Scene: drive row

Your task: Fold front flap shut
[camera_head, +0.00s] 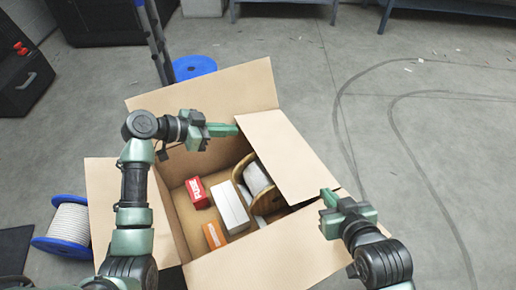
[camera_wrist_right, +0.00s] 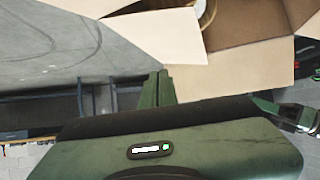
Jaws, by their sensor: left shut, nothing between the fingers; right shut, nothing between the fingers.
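An open cardboard box stands on the floor. Its front flap (camera_head: 275,255) spreads outward on the near side, and the left flap (camera_head: 104,190) lies open. The right flap (camera_head: 285,155) leans inward over part of the contents. The back flap (camera_head: 225,90) stands up at the far side. My left gripper (camera_head: 235,130) is shut and empty above the box, near the back and right flaps. My right gripper (camera_head: 328,196) is shut and empty by the box's near right corner; its fingers (camera_wrist_right: 163,85) show close to cardboard in the right wrist view, contact unclear.
Inside are a red box (camera_head: 197,193), a white box (camera_head: 230,205), an orange box (camera_head: 214,235) and a wooden spool (camera_head: 243,185). A blue-flanged rope spool (camera_head: 67,224) stands left; a blue disc (camera_head: 194,67) lies behind.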

